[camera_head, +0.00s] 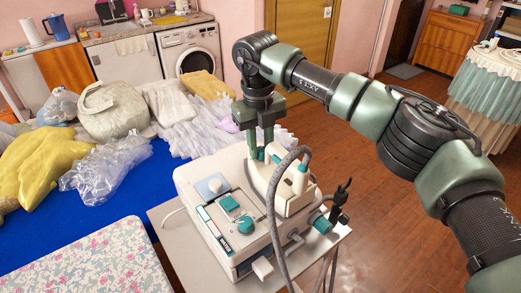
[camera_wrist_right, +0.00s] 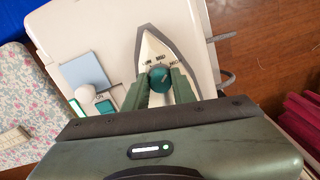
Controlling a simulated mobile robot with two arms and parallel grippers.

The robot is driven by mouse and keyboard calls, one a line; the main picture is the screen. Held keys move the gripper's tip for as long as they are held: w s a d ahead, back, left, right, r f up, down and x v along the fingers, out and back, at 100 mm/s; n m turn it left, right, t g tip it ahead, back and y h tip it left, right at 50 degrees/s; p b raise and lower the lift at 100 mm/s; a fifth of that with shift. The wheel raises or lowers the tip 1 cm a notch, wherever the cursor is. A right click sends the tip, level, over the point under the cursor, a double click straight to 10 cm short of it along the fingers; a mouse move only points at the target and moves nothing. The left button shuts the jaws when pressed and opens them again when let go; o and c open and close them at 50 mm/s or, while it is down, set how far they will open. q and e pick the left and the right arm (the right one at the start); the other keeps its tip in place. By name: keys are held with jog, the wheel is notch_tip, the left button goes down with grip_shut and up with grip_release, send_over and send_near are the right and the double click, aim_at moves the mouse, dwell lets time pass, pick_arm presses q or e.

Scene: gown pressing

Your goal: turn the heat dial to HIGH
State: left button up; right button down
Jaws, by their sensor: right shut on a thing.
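The white iron (camera_head: 292,196) rests on top of the cream steam station (camera_head: 262,240). My right gripper (camera_head: 258,148) comes down from above onto the iron. In the right wrist view, its green fingers (camera_wrist_right: 159,82) are shut on the round teal heat dial (camera_wrist_right: 159,77), one on each side. LOW, MED and HIGH are printed in an arc on the pale iron plate (camera_wrist_right: 150,45) beyond the dial. A faint line shows on the dial, but I cannot tell exactly which setting it points at. My left gripper is not in view.
A grey hose (camera_head: 270,215) loops up beside the iron. The station also has a teal knob (camera_head: 245,225) and a teal button (camera_head: 230,203). A floral ironing board (camera_head: 110,265) is at front left. Plastic-wrapped bundles (camera_head: 100,170) cover the blue table behind.

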aim_at(260, 148)
jog(key=shift+m+b, duration=0.6)
jog(key=shift+m, duration=1.3)
jog(key=c, duration=1.1)
grip_release()
jog(key=shift+c, duration=0.2)
jog(key=shift+a+r+b, duration=0.15)
jog(key=shift+r+b, duration=0.5)
jog(key=shift+r, duration=3.25)
